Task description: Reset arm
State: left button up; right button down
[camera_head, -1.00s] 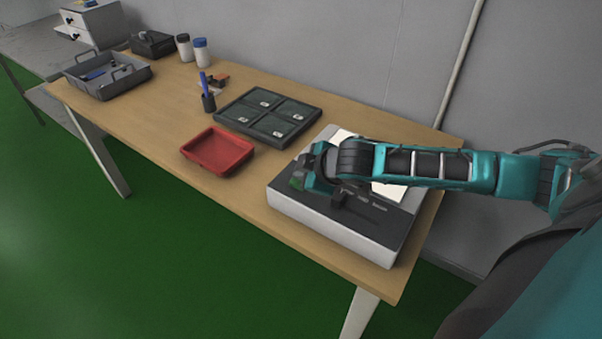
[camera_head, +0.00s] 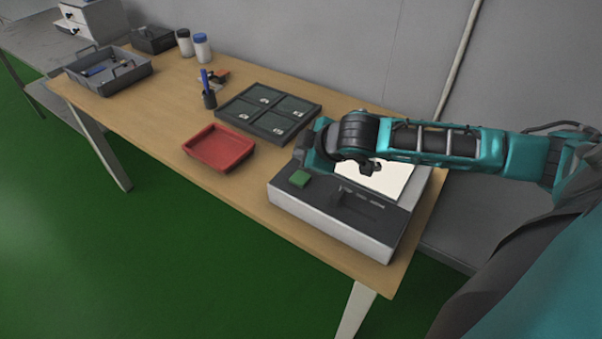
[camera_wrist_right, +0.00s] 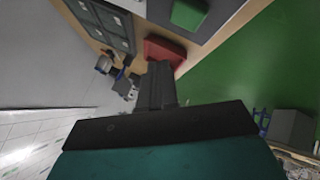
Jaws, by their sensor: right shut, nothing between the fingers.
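My right arm reaches in from the right in the head view and hangs over a white and dark-grey box-shaped device (camera_head: 335,232). The right gripper's fingers (camera_wrist_right: 160,80) are together and empty in the right wrist view. In the head view the wrist is above the device, apart from its green button (camera_head: 300,179). The button also shows at the top of the right wrist view (camera_wrist_right: 188,14). A pale panel (camera_head: 395,181) on the device is partly covered by the arm. My left gripper does not show.
A red tray (camera_head: 220,148) lies left of the device, with a dark compartment tray (camera_head: 268,112) behind it. A pen cup (camera_head: 209,99), a grey bin (camera_head: 108,80) and two bottles stand farther left. The wooden table's front left strip (camera_head: 150,140) is bare.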

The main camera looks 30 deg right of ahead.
jog(key=shift+r, duration=0.2)
dwell(0.3)
jog(key=s+a+f+m+y, duration=0.1)
jog(key=s+a+f+y, duration=0.1)
jog(key=s+a+f, duration=0.3)
jog(key=s+a+f+m+y, duration=0.1)
jog(key=a+f+y, duration=0.15)
jog(key=a, duration=0.45)
jog(key=s+f+m+t+h, duration=0.1)
jog(key=s+f+m+h, duration=0.2)
jog(key=s, duration=0.7)
notch_tip(320, 180, down, 4)
jog(key=shift+s+a+f+m+t, duration=0.15)
jog(key=shift+s+f+m+t, duration=0.15)
jog(key=shift+m, duration=0.8)
jog(key=shift+s, duration=0.1)
